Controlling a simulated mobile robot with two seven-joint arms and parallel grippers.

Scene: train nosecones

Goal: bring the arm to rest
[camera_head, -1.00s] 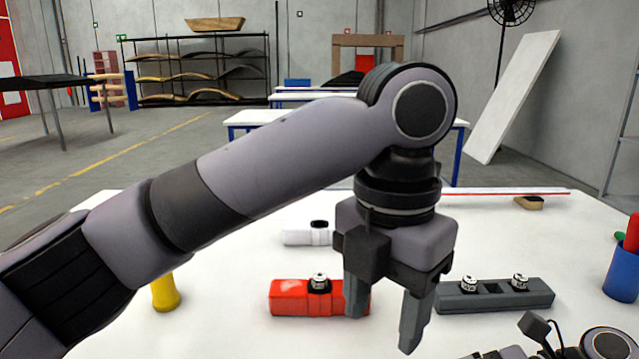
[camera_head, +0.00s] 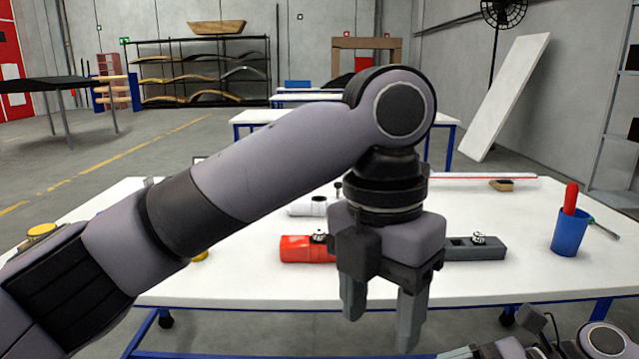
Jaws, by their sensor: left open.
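My left arm reaches in from the left across the middle of the head view. Its left gripper (camera_head: 383,312) points down, open and empty, in front of the table's near edge. Beyond it a red block (camera_head: 305,249) with a small metal-and-black piece on top lies on the white table (camera_head: 230,284). A dark grey block (camera_head: 490,250) with a similar piece (camera_head: 479,238) on it lies to the right, partly hidden by the gripper. A white block (camera_head: 305,207) lies farther back. Part of my right arm shows at the bottom right; its gripper jaws cannot be made out.
A blue cup (camera_head: 568,236) with a red-handled tool (camera_head: 570,198) stands at the table's right, a green-handled tool beside it. A brown wooden brush or block (camera_head: 502,185) lies at the back. A yellow object (camera_head: 42,231) shows at the left. The table's right front is clear.

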